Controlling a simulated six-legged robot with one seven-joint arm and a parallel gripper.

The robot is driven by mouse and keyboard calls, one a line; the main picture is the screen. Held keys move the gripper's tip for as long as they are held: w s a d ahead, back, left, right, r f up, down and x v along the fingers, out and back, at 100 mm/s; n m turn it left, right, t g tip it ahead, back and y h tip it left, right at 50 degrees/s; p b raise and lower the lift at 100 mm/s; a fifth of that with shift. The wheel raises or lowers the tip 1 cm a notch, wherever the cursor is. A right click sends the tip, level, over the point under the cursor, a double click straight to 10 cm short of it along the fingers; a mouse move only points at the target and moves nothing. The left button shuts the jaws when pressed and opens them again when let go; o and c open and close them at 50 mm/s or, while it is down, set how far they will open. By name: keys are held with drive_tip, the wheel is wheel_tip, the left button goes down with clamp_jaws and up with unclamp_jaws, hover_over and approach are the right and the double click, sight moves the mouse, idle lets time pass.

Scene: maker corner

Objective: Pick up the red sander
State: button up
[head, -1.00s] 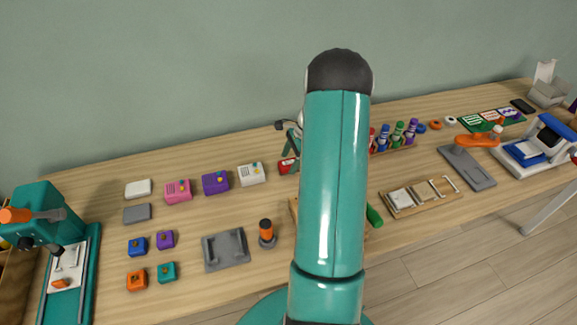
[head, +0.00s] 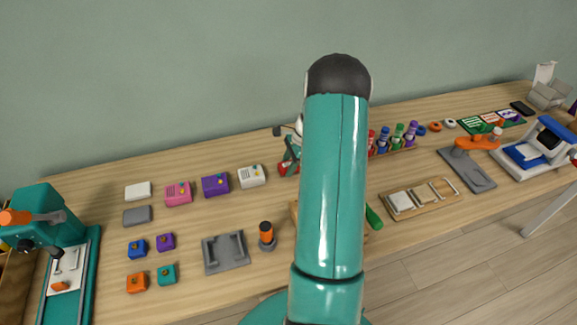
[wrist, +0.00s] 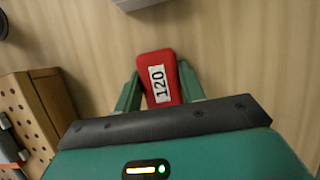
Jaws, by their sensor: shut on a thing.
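The red sander (wrist: 158,68) is a red block with a white "120" label, seen in the wrist view between the two teal fingers. My gripper (wrist: 158,88) is shut on it, one finger against each side. In the head view, my gripper (head: 292,153) is just left of my big teal arm link, with a small part of the red sander (head: 283,169) showing beneath it. Whether the sander touches the table cannot be told.
A white box (head: 251,176) stands just left of the sander, with purple and pink boxes beyond. A rack of coloured bottles (head: 398,148) is to the right. A perforated wooden block (wrist: 22,112) is left in the wrist view. My arm hides the middle of the table (head: 330,300).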

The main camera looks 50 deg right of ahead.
drive_tip(key=shift+r, duration=0.3)
wheel_tip(320, 180, up, 2)
drive_tip(key=shift+r, duration=0.15)
drive_tip(key=s+a+r, duration=0.6)
drive_tip(key=s+r, duration=0.3)
drive_tip(key=s, duration=0.3)
drive_tip(key=shift+s+a+r, duration=0.2)
drive_tip(key=shift+a+r, duration=0.15)
drive_tip(key=shift+r, duration=0.05)
drive_tip(key=o, duration=0.6)
drive_tip(key=shift+c, duration=0.2)
drive_tip(key=c, duration=0.4)
drive_tip(key=shift+o, duration=0.2)
